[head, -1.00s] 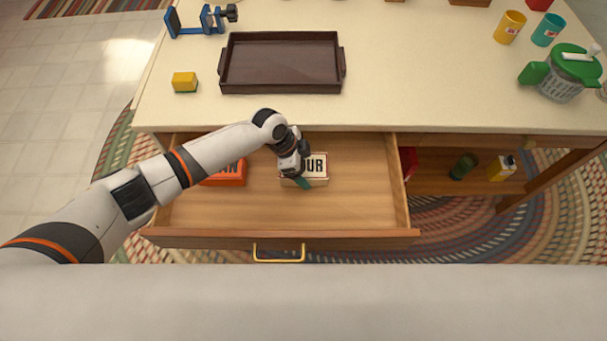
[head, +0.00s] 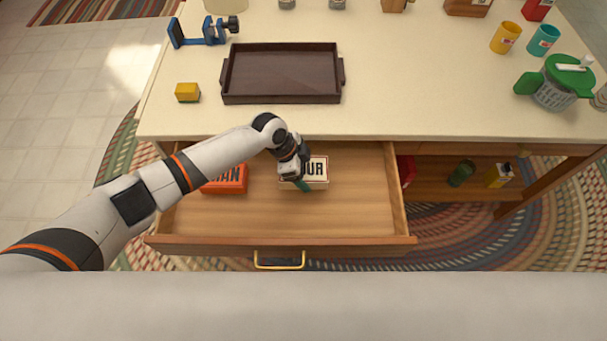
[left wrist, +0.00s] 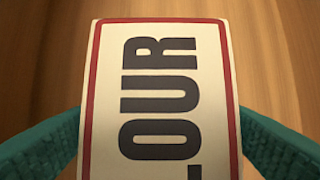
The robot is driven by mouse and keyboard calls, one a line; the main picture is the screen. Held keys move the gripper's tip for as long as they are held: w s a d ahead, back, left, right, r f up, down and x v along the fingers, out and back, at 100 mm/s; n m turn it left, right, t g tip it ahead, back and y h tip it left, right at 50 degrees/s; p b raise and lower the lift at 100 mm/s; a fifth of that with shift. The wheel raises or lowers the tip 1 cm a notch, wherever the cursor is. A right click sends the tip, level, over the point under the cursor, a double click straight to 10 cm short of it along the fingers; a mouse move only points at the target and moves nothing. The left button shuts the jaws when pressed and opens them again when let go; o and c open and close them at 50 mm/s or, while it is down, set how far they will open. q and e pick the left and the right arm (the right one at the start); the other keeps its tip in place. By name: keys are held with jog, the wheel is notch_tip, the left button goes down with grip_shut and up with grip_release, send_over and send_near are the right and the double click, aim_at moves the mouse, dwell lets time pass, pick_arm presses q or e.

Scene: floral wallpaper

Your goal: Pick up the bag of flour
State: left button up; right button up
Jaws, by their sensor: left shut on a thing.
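The bag of flour (head: 317,172) is a cream box-like pack with dark lettering, inside the open wooden drawer. My left gripper (head: 300,184) reaches down over its left part and hides some of the label. In the left wrist view the flour (left wrist: 160,95) has a red border and big black letters. The teal fingers of my left gripper (left wrist: 160,140) stand at its two sides, shut on it. I cannot tell whether the bag is clear of the drawer floor. My right gripper is not in view.
An orange pack (head: 228,180) lies left of the flour in the drawer (head: 330,215). The drawer's right part is free.

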pick_arm(q)
jog(key=shift+r+p, duration=4.15)
jog(key=shift+r, duration=1.05)
